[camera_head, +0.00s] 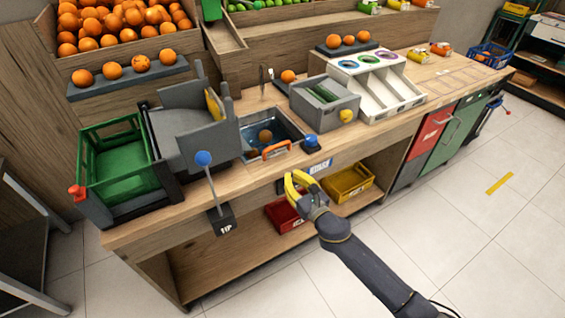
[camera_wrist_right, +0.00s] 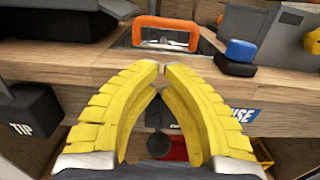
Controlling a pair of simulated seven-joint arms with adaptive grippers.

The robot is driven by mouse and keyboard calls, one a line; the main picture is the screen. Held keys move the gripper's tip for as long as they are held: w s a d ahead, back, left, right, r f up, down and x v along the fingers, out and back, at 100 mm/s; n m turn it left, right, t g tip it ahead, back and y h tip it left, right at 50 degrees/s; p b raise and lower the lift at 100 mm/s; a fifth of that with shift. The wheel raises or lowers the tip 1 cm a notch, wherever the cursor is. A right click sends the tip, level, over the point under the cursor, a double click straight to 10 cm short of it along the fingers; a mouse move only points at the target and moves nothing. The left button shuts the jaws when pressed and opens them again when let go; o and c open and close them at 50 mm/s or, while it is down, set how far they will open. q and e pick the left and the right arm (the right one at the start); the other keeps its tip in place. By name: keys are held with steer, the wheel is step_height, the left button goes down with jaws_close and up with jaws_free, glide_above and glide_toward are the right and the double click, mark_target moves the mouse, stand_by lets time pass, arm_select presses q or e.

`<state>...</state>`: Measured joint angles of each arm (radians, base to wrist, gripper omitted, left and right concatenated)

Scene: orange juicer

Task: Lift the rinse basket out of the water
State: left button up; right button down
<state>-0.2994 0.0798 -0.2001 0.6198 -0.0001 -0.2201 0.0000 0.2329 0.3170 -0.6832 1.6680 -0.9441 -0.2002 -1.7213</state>
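The rinse basket shows mainly by its orange handle (camera_head: 276,150), at the near edge of the sink (camera_head: 290,127) in the counter. The handle also shows in the wrist view (camera_wrist_right: 166,34), beyond my fingertips. An orange (camera_head: 265,135) is in the sink; the basket's body is hard to make out. My right gripper (camera_head: 289,178), with yellow fingers, is in front of the counter edge, nearer than the handle and apart from it. In the wrist view its fingertips (camera_wrist_right: 162,69) come together with nothing between them. My left gripper is not in view.
A blue button (camera_head: 311,141) stands right of the handle. A blue-knobbed lever (camera_head: 204,159) marked TIP and a green crate (camera_head: 117,172) are to the left. A grey box (camera_head: 325,102) stands behind. Red (camera_head: 283,216) and yellow (camera_head: 348,184) bins sit below the counter.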

mark_target(277, 164)
steer(key=shift+x, duration=4.9)
steer(key=shift+s+a+r, duration=0.1)
steer(key=shift+a+r, duration=0.05)
